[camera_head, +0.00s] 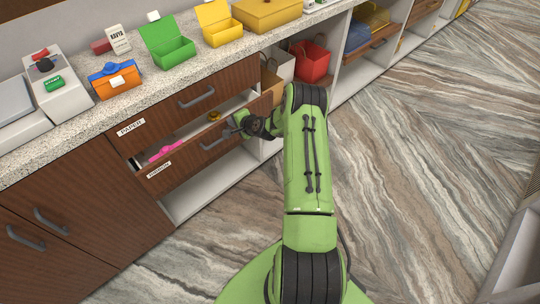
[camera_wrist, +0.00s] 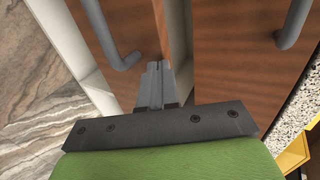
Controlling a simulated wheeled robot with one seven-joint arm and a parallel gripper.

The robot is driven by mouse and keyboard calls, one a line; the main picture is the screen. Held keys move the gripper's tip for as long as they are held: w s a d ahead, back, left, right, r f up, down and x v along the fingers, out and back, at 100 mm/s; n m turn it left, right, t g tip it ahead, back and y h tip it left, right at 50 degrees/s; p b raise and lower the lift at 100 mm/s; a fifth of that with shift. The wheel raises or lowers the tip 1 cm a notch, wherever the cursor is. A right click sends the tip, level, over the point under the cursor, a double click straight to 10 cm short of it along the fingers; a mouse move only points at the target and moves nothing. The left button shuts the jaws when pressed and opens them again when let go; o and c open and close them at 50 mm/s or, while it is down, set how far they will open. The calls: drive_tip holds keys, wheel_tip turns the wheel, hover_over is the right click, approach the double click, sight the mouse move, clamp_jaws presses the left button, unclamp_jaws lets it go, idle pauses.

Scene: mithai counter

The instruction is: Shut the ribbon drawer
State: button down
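The ribbon drawer (camera_head: 185,162), a wooden front with a RIBBON label and a grey bar handle (camera_head: 218,138), stands partly open under the shut paper drawer (camera_head: 187,97). A pink ribbon (camera_head: 165,152) and a small gold item (camera_head: 213,116) show inside it. My gripper (camera_head: 236,127) is at the right end of the drawer front, beside the handle. In the wrist view my gripper (camera_wrist: 154,70) has its fingers together, with nothing seen between them. The fingertips are close to the ribbon drawer's front (camera_wrist: 128,25); I cannot tell whether they touch. The handle (camera_wrist: 108,40) is apart from the fingers.
The speckled counter (camera_head: 130,113) carries a green box (camera_head: 168,45), a yellow box (camera_head: 219,25), an orange-and-blue box (camera_head: 115,82) and a scale (camera_head: 50,85). A red bag (camera_head: 312,62) sits in an open shelf. The marble-patterned floor is clear in front.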

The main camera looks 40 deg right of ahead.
drive_tip(key=shift+w+a+b, duration=0.1)
drive_tip(key=shift+w+b, duration=0.25)
drive_tip(key=shift+w, duration=1.45)
